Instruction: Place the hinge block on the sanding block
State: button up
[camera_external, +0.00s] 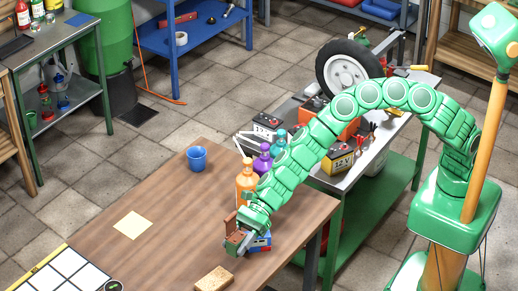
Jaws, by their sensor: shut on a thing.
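My gripper (237,243) is low over the right front part of the wooden table, at the end of the green arm. It is shut on a small reddish-brown piece, which I take for the hinge block (231,219). This piece stands up on the left side of the gripper, and its lower part is partly hidden by the fingers. A tan, speckled block, which I take for the sanding block (214,279), lies at the table's front edge, below the gripper in the picture. The gripper and the sanding block are apart. I cannot tell the gripper's exact height.
A blue and red item (263,243) is close behind the gripper, partly hidden. Orange (246,180), purple (262,160) and teal bottles stand beside the arm. A blue cup (197,158), a pale yellow sheet (133,226) and a white-squared panel (65,275) are on the table (165,190). The table's middle is clear.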

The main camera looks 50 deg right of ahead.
aim_at(227, 251)
jog(key=shift+w+a+f, duration=0.35)
jog(key=shift+a+f, duration=0.05)
jog(key=shift+a, duration=0.25)
jog(key=shift+w+a+f, duration=0.35)
jog(key=shift+a, duration=0.25)
jog(key=shift+w+a+f, duration=0.3)
jog(key=shift+a+f, duration=0.2)
jog(key=shift+f, duration=0.2)
jog(key=shift+w+a+f, duration=0.25)
jog(key=shift+a+f, duration=0.2)
jog(key=shift+f, duration=0.3)
jog(key=shift+w+a+f, duration=0.3)
jog(key=shift+a+f, duration=0.2)
jog(key=shift+f, duration=0.2)
jog(key=shift+w+a+f, duration=0.25)
jog(key=shift+w+a+f, duration=0.1)
jog(key=shift+a+f, duration=0.1)
jog(key=shift+f, duration=0.15)
jog(key=shift+a+f, duration=0.1)
jog(key=shift+f, duration=1.45)
jog(key=shift+f, duration=0.15)
jog(key=o, duration=1.2)
